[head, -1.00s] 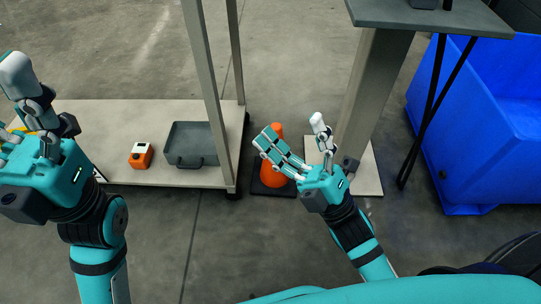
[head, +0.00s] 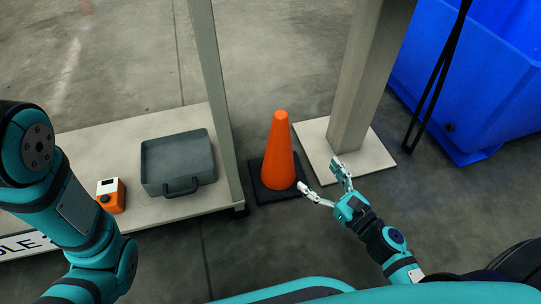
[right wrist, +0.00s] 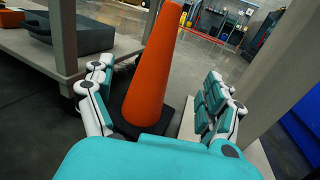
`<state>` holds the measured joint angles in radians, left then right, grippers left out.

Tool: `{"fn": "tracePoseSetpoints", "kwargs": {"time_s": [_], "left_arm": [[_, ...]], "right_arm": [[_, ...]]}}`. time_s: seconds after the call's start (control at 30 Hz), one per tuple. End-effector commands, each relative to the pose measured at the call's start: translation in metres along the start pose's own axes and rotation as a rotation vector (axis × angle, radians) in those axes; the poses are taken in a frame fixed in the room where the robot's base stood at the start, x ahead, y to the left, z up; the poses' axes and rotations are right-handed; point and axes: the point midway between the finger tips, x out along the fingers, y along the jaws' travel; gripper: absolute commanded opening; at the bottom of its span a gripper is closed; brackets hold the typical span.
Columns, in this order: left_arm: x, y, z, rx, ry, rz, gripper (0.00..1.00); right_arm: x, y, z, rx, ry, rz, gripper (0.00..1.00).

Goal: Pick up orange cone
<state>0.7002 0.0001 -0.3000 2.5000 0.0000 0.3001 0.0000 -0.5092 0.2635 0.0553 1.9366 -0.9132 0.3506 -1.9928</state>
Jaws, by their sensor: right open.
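The orange cone (head: 279,152) stands upright on its dark square base (head: 267,190) on the floor, between the low shelf and the post. My right gripper (head: 320,180) is open and empty, just to the right of the cone's lower part. In the right wrist view the cone (right wrist: 153,75) rises between the spread fingers of my right gripper (right wrist: 155,100), and I see no finger closed on it. In the head view my left arm shows at the left, but its gripper is out of the picture.
The post (head: 365,80) with its pale base plate (head: 375,158) stands right of the cone. The low shelf (head: 165,208) at left holds a grey tray (head: 150,182) and an orange-and-white box (head: 111,196). A blue bin (head: 460,100) is at the right.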

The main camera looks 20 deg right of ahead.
Motion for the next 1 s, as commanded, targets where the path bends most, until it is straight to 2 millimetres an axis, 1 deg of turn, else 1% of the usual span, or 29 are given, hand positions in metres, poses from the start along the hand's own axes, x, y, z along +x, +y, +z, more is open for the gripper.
{"fn": "tracePoseSetpoints", "kwargs": {"time_s": [0.07, 0.17, 0.4, 0.5, 0.6, 0.83, 1.0], "left_arm": [[0.003, 0.0, 0.0, 0.0, 0.002, 0.0, 0.83], [0.006, -0.001, 0.002, 0.0, 0.001, 0.0, 0.83], [0.012, -0.002, 0.004, 0.0, 0.001, 0.0, 0.83], [0.013, -0.003, 0.004, 0.0, 0.0, 0.0, 0.83], [0.013, -0.003, 0.004, 0.0, 0.001, 0.0, 0.83], [0.014, -0.003, 0.005, 0.0, 0.001, 0.001, 0.83], [0.017, -0.003, 0.006, 0.0, 0.002, 0.001, 0.83]], "right_arm": [[0.008, 0.0, 0.001, -0.003, -0.001, 0.0, 0.87], [0.027, 0.0, 0.003, -0.004, -0.003, 0.002, 0.87], [0.081, -0.001, 0.003, -0.002, -0.004, 0.001, 0.87], [0.099, -0.001, 0.003, -0.001, -0.003, 0.001, 0.87], [0.112, 0.0, 0.001, 0.001, -0.002, 0.0, 0.87], [0.128, -0.001, 0.003, 0.0, -0.003, 0.001, 0.87], [0.154, -0.004, 0.007, 0.0, -0.003, 0.0, 0.87]]}}
